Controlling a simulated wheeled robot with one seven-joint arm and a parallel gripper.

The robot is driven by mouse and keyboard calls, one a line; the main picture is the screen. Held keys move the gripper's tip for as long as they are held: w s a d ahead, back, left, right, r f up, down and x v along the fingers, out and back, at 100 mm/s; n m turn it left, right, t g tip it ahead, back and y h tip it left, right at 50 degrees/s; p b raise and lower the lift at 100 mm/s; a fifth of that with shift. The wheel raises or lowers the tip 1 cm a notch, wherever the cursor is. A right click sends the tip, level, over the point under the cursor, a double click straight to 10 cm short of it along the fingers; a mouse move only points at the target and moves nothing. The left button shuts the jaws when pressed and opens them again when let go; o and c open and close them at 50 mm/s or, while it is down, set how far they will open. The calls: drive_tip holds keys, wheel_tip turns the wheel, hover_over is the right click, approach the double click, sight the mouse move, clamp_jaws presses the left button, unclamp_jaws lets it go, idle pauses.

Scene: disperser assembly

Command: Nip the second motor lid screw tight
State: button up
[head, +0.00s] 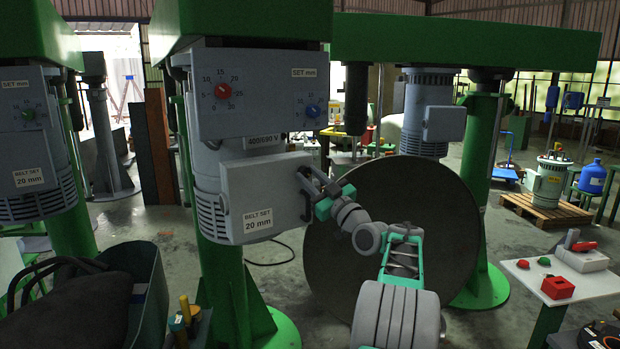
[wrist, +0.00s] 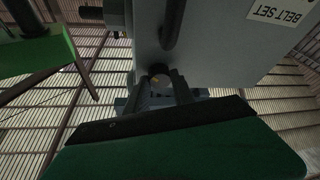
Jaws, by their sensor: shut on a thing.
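The grey motor lid box (head: 262,198) with the "BELT SET 20 mm" label hangs on the front of the middle motor. My gripper (head: 312,186) is at the box's right edge, near its upper corner. In the wrist view the box (wrist: 215,45) fills the upper right, its label upside down. My gripper (wrist: 163,88) there is shut on a small dark lid screw (wrist: 158,70) at the box's edge. The fingers hide most of the screw, and its seating cannot be told. A dark bar (wrist: 173,25) runs along the box beside it. In the head view the screw is hidden.
A control panel (head: 258,92) with red and blue knobs sits above the box. A large grey disc (head: 400,230) stands behind my arm. A white table (head: 560,278) with red parts is at the right. A dark green bin (head: 140,285) is at the lower left.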

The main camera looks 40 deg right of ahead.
clamp_jaws()
